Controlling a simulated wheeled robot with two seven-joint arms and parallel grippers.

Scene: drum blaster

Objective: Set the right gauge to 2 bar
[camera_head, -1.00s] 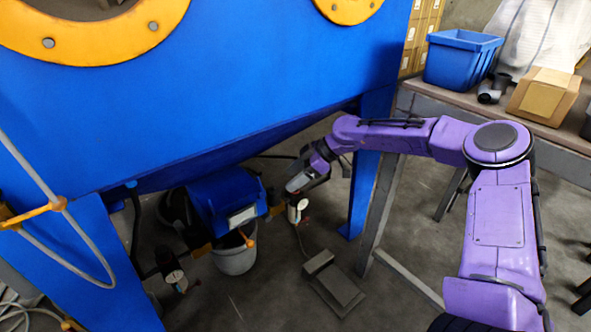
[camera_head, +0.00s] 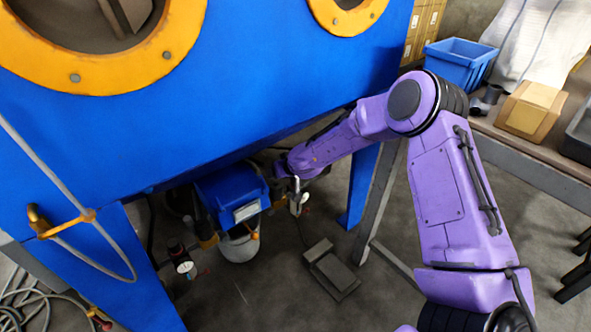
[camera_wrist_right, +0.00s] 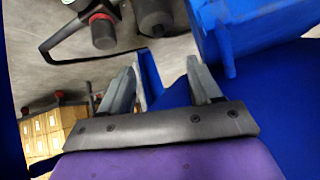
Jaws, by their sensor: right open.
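The right gauge (camera_head: 304,198) is a small pale dial under the blue cabinet, beside the blue box-shaped unit; its reading is too small to make out. My right gripper (camera_head: 293,188) is right at this gauge, partly in front of its fittings; I cannot tell whether they touch. In the wrist view my right gripper (camera_wrist_right: 165,80) is open, with nothing between its fingers. A dark knob with a red end (camera_wrist_right: 103,32) lies beyond the fingers, up and to the left, apart from them. The left gauge (camera_head: 184,267) hangs lower left. My left gripper is not in view.
A foot pedal (camera_head: 331,268) lies on the floor. A table (camera_head: 530,160) stands at right.

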